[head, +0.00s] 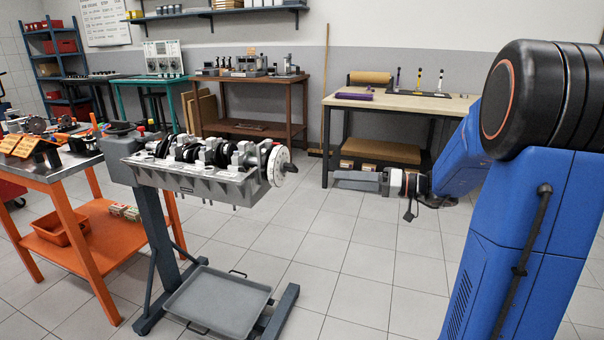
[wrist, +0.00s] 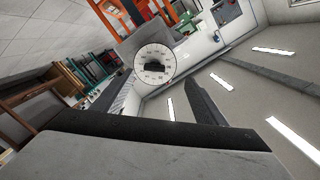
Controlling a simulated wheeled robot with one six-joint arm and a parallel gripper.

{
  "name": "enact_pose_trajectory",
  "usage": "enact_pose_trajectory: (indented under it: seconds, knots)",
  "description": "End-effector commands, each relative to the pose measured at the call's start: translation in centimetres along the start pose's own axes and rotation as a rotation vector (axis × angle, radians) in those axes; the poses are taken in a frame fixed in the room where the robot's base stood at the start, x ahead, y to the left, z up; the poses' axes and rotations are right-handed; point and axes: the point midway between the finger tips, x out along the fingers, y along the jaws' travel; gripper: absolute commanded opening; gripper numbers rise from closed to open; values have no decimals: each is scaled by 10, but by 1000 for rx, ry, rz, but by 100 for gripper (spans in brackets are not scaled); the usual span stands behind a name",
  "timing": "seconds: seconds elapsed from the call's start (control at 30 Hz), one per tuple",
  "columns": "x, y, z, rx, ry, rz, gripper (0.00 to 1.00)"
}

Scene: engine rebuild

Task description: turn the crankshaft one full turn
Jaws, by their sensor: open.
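The crankshaft (head: 215,150) lies in the grey engine block (head: 205,185), which is held on a stand. At its right end is a round white disc (head: 281,168) with a dark stub at its centre. In the wrist view the disc (wrist: 154,54) faces me, with marks around its rim and the dark stub in its middle. My gripper (head: 336,180) is open and empty. It points left at the disc, a gap to its right, touching nothing. In the wrist view its near finger covers much of the bottom.
A grey drip tray (head: 218,300) lies on the stand's base. An orange-legged bench (head: 75,172) with parts stands at left. A wooden-topped table (head: 400,101) stands behind my gripper. The tiled floor between the stand and my arm is clear.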

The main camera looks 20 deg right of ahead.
Motion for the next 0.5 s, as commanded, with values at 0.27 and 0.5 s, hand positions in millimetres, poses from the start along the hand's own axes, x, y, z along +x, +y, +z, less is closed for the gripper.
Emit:
enact_pose_trajectory:
  seconds: [0.27, 0.5]
  knots:
    - [-6, 15, -19, -40, 75, -5, 66]
    - [22, 14, -19, -39, 71, -7, 66]
